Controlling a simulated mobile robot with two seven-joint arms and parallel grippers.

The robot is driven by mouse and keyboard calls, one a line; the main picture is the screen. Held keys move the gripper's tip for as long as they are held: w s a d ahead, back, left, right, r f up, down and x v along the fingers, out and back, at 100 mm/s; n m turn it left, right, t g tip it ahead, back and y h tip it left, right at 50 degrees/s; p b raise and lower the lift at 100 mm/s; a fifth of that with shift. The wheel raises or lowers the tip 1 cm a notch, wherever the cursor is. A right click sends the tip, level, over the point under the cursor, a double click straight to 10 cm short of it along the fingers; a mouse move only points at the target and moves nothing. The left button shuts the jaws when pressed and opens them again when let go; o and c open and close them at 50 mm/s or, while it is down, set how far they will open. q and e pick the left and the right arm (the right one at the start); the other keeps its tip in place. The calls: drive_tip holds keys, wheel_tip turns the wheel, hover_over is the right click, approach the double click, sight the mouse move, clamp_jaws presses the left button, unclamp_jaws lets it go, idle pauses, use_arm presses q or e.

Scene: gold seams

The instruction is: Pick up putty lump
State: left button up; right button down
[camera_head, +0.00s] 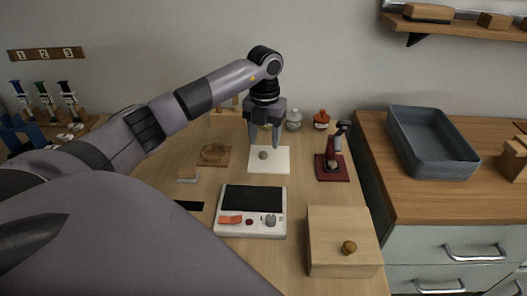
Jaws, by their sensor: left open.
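The putty lump (263,155) is a small grey-brown ball on a white square tile (280,167) on the wooden table. My left gripper (264,144) hangs from above with its fingers pointing down, just above and behind the lump. It is open, and no object shows between its fingers. Whether a finger touches the lump or the tile cannot be told. My right gripper is not in view.
A dark red stand (333,174) with a small upright tool is right of the tile. A scale-like device (252,197) and a wooden box (341,226) are in front. A wooden plate (214,150) lies left. Small jars (321,119) stand behind.

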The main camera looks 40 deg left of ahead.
sight(263, 153)
use_arm(q)
wheel_tip(263, 153, down, 4)
drive_tip(key=shift+s+f, duration=0.1)
drive_tip(key=shift+a, duration=0.1)
clamp_jaws()
idle(0.4)
